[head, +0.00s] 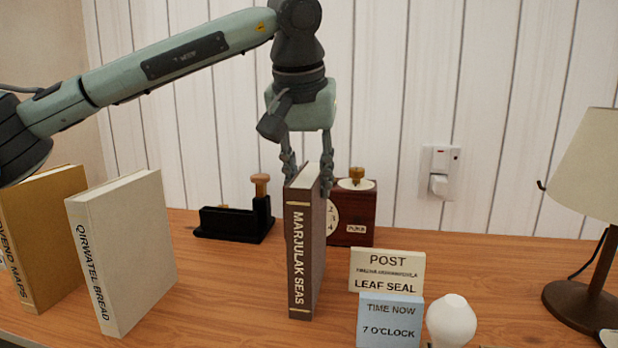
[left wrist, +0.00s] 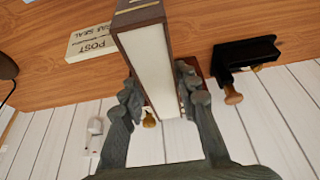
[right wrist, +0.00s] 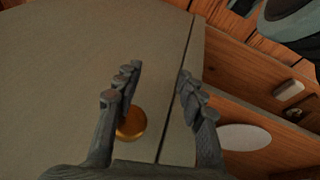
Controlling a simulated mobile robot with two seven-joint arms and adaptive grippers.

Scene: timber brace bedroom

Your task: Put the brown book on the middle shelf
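The brown book (head: 301,250), titled "MARJULAK SEAS", stands upright on the wooden desk, spine toward the head camera. My left gripper (head: 308,178) is above it, pointing down, with one finger on each side of its top. The book also shows between these fingers in the left wrist view (left wrist: 150,65). The fingers are spread about as wide as those of my right gripper, with no clear grip on the book. My right gripper (right wrist: 158,72) is open and empty, in front of a grey-beige panel. I cannot identify the middle shelf in any view.
A cream book (head: 125,250) and a mustard book (head: 45,235) stand at left. Behind are a black holder (head: 235,220) and a dark wooden clock (head: 358,215). Signs (head: 387,270), a white bulb-shaped object (head: 451,320) and a lamp (head: 585,170) are at right. The panel has a gold knob (right wrist: 132,123).

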